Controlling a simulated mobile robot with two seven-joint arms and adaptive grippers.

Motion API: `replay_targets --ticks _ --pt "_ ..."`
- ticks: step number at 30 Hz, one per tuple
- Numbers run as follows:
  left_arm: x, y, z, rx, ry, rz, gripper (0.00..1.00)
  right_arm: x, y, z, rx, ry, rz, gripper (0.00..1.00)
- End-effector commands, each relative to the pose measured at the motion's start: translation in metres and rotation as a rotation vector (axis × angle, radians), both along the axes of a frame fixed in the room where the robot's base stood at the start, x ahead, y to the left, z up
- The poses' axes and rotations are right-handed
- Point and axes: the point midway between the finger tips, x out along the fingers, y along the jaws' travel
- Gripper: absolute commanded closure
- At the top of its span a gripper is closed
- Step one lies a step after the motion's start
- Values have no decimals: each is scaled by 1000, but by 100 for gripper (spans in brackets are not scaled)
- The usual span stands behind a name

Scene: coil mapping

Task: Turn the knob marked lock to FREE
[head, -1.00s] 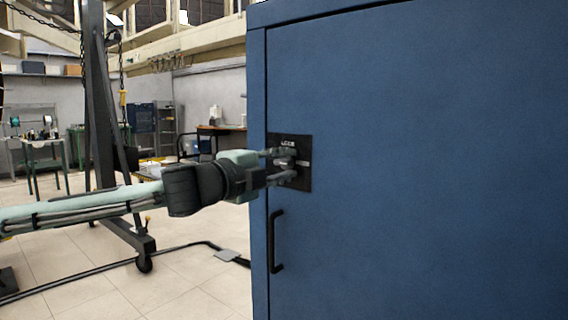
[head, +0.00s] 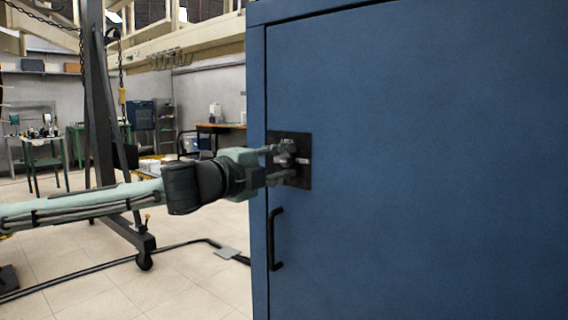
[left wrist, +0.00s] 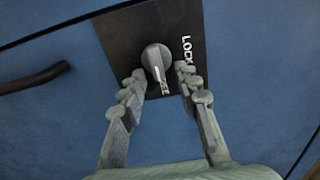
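The dark panel (head: 304,180) is on the blue cabinet door. Its round grey knob (left wrist: 155,58) shows clearly in the left wrist view. A white line on the knob points down in that view, toward a partly hidden label ending in "EE" (left wrist: 165,88). The LOCK label (left wrist: 187,50) is to the knob's right there. My left gripper (head: 278,164) is at the panel, fingers apart. In the left wrist view my left gripper (left wrist: 161,82) has one finger each side below the knob, with visible gaps to it. In the head view the fingers partly hide the knob. My right gripper is not in view.
The blue cabinet (head: 420,170) fills the right side. A black door handle (head: 275,240) is below the panel. A dark hoist frame (head: 100,120) on wheels stands behind my left arm.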

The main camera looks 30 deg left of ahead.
Motion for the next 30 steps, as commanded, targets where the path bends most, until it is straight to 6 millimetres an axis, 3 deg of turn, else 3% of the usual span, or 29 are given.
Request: replay_targets --ticks 8,13,18,30 --pt "0 1 22 5 0 3 68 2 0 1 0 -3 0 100" --pt "0 3 64 15 -14 9 68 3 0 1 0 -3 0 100" --pt "0 2 90 8 -10 7 68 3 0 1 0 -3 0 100" --pt "0 0 101 1 -2 1 68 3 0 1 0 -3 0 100"
